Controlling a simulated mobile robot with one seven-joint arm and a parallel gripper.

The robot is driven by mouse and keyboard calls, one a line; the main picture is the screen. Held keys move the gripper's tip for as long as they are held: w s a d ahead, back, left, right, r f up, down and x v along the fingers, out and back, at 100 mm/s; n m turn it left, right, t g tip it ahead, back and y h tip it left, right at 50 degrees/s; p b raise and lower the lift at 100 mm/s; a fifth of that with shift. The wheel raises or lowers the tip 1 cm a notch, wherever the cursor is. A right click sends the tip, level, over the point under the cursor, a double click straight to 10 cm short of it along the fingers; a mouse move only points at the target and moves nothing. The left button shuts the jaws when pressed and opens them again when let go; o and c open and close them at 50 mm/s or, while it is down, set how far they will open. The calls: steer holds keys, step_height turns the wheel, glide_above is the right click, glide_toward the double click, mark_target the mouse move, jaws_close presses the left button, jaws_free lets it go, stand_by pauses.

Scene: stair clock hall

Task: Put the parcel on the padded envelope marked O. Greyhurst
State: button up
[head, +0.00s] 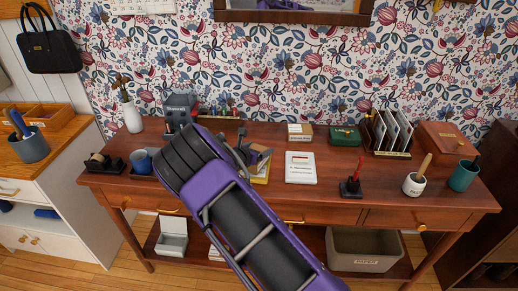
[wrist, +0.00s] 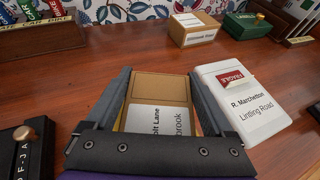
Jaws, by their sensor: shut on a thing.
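My gripper (wrist: 160,80) is shut on a brown cardboard parcel (wrist: 163,90), with a finger along each side. Its white label shows only in part, with "olt Lane" and "brook" readable. In the head view the parcel (head: 254,155) is partly behind my gripper. A yellow padded envelope (head: 262,176) lies on the desk beneath it, mostly hidden; I cannot tell whether the parcel touches it. No name on it is readable. A white padded envelope (wrist: 240,105) with a red FRAGILE sticker, marked R. Marchetton, Lintling Road, lies just to the right; the head view shows it too (head: 300,168).
A labelled brown box (wrist: 194,30) and a green box (wrist: 247,26) stand behind. A letter rack (head: 392,133), a red pen in a stand (head: 351,186) and cups are to the right. A blue mug (head: 141,161) and tape dispenser (head: 103,162) are left. Some desk front is clear.

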steer(key=shift+f, duration=0.2)
steer(key=o, duration=1.3)
steer(key=shift+r, duration=0.1)
steer(key=shift+r, duration=0.2)
steer(key=v, duration=1.2)
steer(key=shift+f, duration=0.15)
